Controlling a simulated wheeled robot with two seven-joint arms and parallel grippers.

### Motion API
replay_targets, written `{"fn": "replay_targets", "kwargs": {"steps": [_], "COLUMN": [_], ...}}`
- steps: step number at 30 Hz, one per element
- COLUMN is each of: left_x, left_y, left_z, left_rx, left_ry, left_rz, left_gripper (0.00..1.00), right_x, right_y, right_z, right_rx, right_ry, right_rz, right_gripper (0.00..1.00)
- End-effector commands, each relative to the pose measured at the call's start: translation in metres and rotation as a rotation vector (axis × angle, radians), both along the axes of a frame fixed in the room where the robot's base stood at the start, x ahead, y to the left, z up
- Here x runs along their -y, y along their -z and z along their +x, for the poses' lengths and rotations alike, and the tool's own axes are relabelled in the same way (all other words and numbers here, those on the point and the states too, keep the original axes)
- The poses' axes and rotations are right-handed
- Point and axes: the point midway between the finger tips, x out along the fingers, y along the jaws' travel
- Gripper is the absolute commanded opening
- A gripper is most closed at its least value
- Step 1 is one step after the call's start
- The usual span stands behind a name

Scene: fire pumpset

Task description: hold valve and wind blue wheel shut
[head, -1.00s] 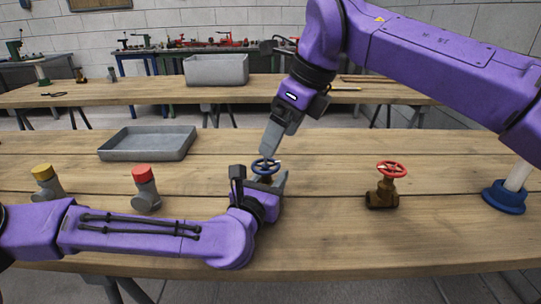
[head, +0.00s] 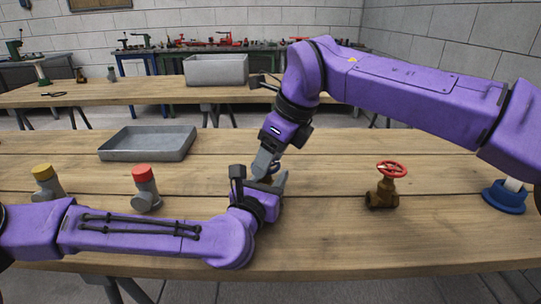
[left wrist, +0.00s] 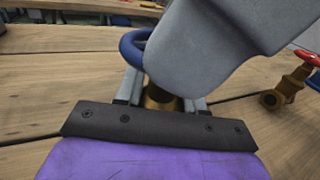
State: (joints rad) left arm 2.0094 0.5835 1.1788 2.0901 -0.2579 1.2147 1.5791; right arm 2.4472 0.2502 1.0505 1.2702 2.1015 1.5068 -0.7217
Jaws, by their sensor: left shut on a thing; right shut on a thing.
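The brass valve with the blue wheel stands on the wooden table near its middle, mostly hidden by my grippers in the head view. In the left wrist view its brass body (left wrist: 158,98) is between my left gripper's jaws, and part of the blue wheel (left wrist: 134,46) shows above it. My left gripper (head: 276,183) is shut on the valve body. My right gripper (head: 264,166) comes down from above and is shut at the blue wheel, covering much of it in both views. The wheel's far part and the exact finger contact are hidden.
A brass valve with a red wheel (head: 386,185) stands to the right. A red-capped fitting (head: 145,190) and a yellow-capped fitting (head: 46,183) stand to the left. A grey tray (head: 148,144) lies behind them. A blue-based object (head: 504,198) is at far right.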

Motion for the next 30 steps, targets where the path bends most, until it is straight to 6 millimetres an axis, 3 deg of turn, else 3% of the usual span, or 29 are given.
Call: {"fn": "replay_targets", "kwargs": {"steps": [11, 30], "left_x": [0.0002, 0.0001], "left_y": [-0.001, -0.0007], "left_z": [-0.0003, -0.0003], "left_rx": [0.002, 0.001], "left_ry": [0.001, 0.001], "left_rz": [0.0, 0.001], "left_gripper": [0.0, 0.0], "right_x": [-0.0001, -0.0056], "right_y": [-0.0005, -0.0006], "right_z": [-0.0012, -0.0045], "right_rx": [0.008, 0.035], "right_ry": [0.149, 0.74], "right_rz": [-0.004, -0.014], "right_gripper": [0.32, 0.32]}}
